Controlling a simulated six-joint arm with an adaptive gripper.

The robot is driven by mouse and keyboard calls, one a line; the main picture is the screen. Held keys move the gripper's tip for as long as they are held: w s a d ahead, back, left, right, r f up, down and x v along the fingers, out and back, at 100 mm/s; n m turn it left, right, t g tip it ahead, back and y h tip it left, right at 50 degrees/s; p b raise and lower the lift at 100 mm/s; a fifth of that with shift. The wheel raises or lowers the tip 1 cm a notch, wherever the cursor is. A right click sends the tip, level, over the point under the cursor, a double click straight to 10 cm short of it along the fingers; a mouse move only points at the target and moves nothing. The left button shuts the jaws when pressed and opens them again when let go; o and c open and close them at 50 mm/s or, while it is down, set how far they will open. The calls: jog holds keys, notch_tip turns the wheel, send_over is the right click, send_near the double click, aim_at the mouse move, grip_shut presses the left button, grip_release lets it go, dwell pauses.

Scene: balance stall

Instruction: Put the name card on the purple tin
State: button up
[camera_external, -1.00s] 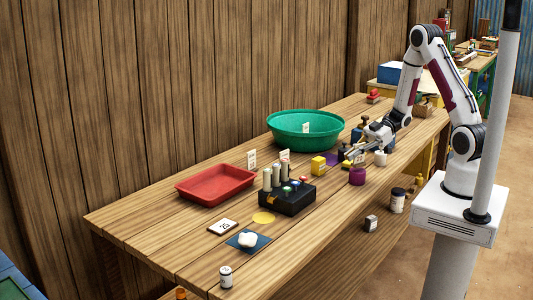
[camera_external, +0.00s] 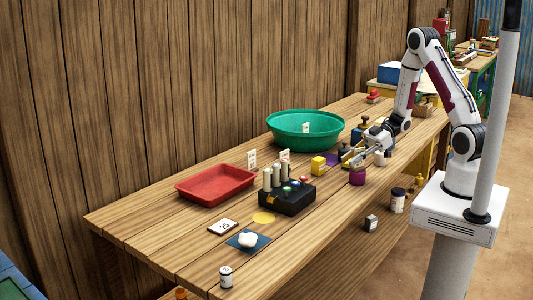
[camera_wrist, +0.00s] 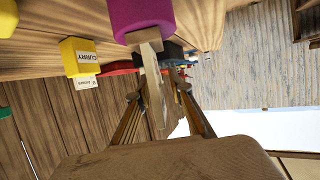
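The purple tin (camera_external: 357,177) stands on the table near its front edge. It also shows large at the top of the wrist view (camera_wrist: 142,14), which is upside down. A narrow tan piece with a wider foot (camera_wrist: 152,78), apparently the name card seen edge-on, lies against or just over the tin's top; exact contact is unclear. My gripper (camera_wrist: 160,92) has its fingers on either side of this piece, with a gap visible at least on the right, so it looks open. In the outside view my gripper (camera_external: 360,154) is just above and behind the tin, and the card's face is hidden.
A yellow curry box (camera_external: 318,165) stands left of the tin; it shows in the wrist view (camera_wrist: 78,57). Dark bottles and a white jar (camera_external: 381,158) stand close behind. A black block with pegs (camera_external: 287,200), a green basin (camera_external: 305,132) and a red tray (camera_external: 216,185) are further left.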

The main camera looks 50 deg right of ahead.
jog(key=shift+r, duration=0.15)
jog(key=v, duration=1.2)
dwell(0.3)
dwell(0.5)
